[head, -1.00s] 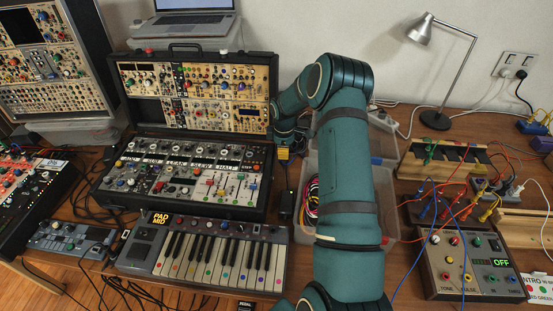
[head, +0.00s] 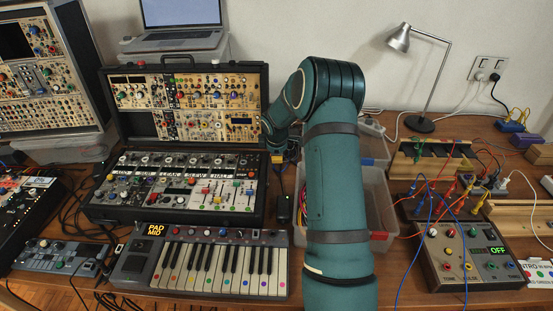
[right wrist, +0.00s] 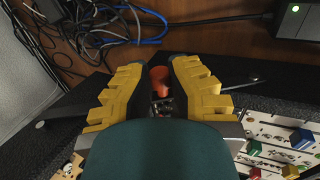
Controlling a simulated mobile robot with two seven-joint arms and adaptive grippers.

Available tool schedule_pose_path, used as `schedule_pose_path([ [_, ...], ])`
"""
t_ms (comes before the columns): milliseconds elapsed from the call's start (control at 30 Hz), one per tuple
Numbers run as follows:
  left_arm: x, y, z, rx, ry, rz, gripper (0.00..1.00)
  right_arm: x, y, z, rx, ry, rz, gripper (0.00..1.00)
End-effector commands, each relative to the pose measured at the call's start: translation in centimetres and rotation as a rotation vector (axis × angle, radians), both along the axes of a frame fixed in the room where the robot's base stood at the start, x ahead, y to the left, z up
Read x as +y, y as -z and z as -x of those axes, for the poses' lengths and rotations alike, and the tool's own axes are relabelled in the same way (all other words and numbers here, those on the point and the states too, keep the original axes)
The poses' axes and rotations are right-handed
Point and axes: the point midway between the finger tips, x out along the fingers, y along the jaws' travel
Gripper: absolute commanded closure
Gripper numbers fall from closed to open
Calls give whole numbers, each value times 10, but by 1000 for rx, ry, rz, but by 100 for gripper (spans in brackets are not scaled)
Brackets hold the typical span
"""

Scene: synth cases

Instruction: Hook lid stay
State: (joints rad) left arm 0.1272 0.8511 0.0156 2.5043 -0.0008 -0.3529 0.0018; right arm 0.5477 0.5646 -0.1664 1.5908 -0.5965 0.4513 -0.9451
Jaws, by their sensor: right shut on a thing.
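The black synth case stands open. Its raised lid (head: 265,95) holds cream panels, and its lower half (head: 100,212) holds knobs and sliders. My right gripper (head: 277,158) is at the case's right side, near the joint between lid and base, mostly behind my arm. In the right wrist view its yellow fingers (right wrist: 158,82) are closed about an orange-red tip (right wrist: 158,76). A thin dark bar (right wrist: 240,80), perhaps the lid stay, shows beside the right finger. I cannot tell whether it joins the orange part or a hook. My left gripper is not in view.
A keyboard (head: 205,268) lies in front of the case. A clear bin (head: 372,190) stands right of it, partly behind my arm. A black box with a green light (right wrist: 296,18) and loose cables (right wrist: 100,22) lie near the gripper. A laptop (head: 182,14) stands behind.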

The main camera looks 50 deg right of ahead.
Motion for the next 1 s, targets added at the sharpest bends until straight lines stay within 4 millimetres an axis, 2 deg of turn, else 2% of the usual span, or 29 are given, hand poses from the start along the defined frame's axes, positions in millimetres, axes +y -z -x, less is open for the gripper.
schedule_pose_path([
  [200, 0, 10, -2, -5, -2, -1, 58, 2, 0, 1, -21, -1, 30, 100],
  [667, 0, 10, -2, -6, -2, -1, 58, 2, -2, 1, -27, -1, 36, 100],
  [700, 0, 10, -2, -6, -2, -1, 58, 2, -2, 1, -27, -1, 36, 68],
  [767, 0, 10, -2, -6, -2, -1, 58, 2, -2, 1, -27, -1, 37, 49],
  [1000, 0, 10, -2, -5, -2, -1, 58, 1, -4, 1, -30, 0, 38, 49],
])
